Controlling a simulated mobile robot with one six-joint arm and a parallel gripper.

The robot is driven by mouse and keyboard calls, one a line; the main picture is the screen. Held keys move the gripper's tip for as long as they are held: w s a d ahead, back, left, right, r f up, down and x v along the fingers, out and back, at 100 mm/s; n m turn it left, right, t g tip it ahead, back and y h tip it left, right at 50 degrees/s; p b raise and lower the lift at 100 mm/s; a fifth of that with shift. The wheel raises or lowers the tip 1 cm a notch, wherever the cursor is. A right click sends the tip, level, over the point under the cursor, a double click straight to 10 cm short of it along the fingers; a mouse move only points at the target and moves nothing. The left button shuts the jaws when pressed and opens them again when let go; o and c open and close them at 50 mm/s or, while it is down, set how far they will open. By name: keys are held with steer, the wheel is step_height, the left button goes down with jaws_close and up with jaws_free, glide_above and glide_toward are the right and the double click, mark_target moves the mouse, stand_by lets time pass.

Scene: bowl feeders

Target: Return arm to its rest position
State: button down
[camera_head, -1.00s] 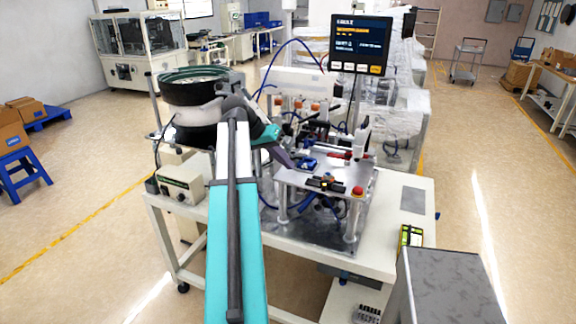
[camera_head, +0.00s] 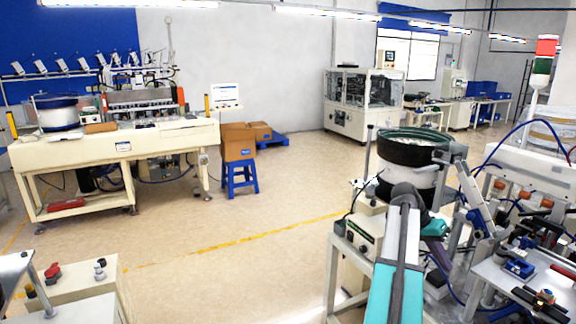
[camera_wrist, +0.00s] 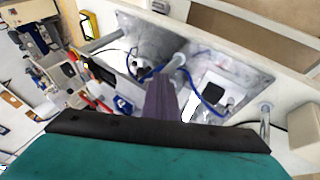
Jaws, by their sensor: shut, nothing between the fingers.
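My teal and grey arm (camera_head: 398,265) rises from the bottom of the head view, in front of the bowl-feeder machine. Its elbow is beside the black feeder bowl (camera_head: 412,141). In the wrist view my gripper (camera_wrist: 159,84) is a narrow dark purple shape beyond the teal wrist housing. It is shut and empty. Metal plates and blue tubing of the machine lie beyond it; the exact gap is unclear.
A control box (camera_head: 364,233) stands just left of my arm. The metal fixture plate (camera_head: 508,284) is at the right. Open floor (camera_head: 240,225) lies left of the machine. A second bench (camera_head: 110,145) and a blue stool (camera_head: 239,178) stand farther back.

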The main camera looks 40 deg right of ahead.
steer(key=w+a+f+n, duration=0.3)
steer(key=w+a+f, duration=0.4)
steer(key=w+f, duration=0.3)
steer(key=w+a+f+n+b, duration=0.1)
steer(key=w+a+f+n, duration=0.3)
steer(key=a+f, duration=0.85)
steer(key=w+a+f+n+b, duration=0.1)
steer(key=w+a+f+n, duration=0.1)
steer(key=w+a+f, duration=0.8)
steer(key=s+a+f+n+y+b, duration=0.15)
steer(key=s+a+f, duration=0.25)
steer(key=a+f, duration=0.5)
steer(key=s+a+f+n+h, duration=0.1)
steer(key=s+a+f+n, duration=0.35)
steer(key=a, duration=0.65)
steer(key=s+a+f+n+y, duration=0.1)
steer(key=s+a+f+n, duration=0.1)
steer(key=s+a+f, duration=0.3)
steer(key=s+a+f+n+y, duration=0.2)
steer(key=s+a+f, duration=0.4)
steer(key=a, duration=0.5)
steer(key=shift+s, duration=0.7)
